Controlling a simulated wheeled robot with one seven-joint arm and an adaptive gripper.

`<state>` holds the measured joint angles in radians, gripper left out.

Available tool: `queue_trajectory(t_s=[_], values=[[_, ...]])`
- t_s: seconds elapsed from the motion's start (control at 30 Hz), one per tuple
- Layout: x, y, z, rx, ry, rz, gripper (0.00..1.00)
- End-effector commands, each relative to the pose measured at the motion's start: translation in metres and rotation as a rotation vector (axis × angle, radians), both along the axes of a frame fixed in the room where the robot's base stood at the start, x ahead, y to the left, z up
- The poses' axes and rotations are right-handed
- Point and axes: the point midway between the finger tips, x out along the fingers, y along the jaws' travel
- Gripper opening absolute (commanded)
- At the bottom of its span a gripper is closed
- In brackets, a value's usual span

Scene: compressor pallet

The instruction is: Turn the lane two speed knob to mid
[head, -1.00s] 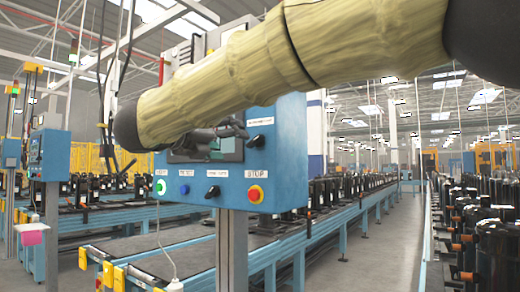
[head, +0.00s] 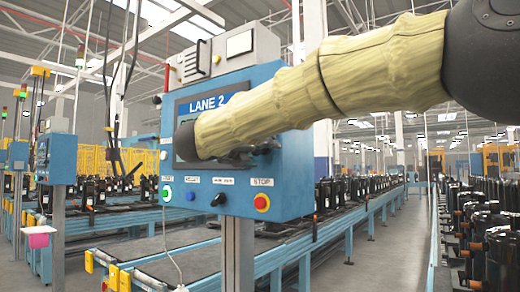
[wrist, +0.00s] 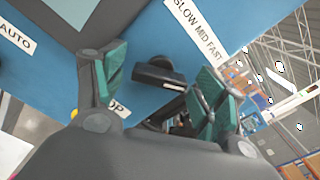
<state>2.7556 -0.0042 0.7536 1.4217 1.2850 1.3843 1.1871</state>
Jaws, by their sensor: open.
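The speed knob (wrist: 160,72) is black and sits on the blue lane two panel (head: 285,190), beside the SLOW MID FAST label (wrist: 196,30). In the wrist view the knob lies between the spread green fingers of my gripper (wrist: 163,80). The gripper is open, with gaps visible around the knob and no clear contact. Which setting the knob points at, I cannot tell. In the head view my gripper (head: 252,152) is in front of the panel's right half, and the knob is not clearly distinguishable from it.
Below are a green-ringed button (head: 167,196), a blue button (head: 190,196), another black knob (head: 218,199) and a red stop button (head: 261,202). A screen (head: 184,140) is partly behind my arm. A conveyor (head: 300,243) with black compressors runs behind the panel.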

Motion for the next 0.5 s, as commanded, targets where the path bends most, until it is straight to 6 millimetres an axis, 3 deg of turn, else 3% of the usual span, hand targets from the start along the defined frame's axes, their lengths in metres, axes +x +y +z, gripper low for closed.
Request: queue_trajectory(t_s=[0.3, 0.5], values=[[0.0015, 0.0001, -0.0001, 0.000, 0.000, 0.001, 0.71], [0.0014, 0.0005, -0.0001, -0.001, 0.000, 0.001, 0.35]])
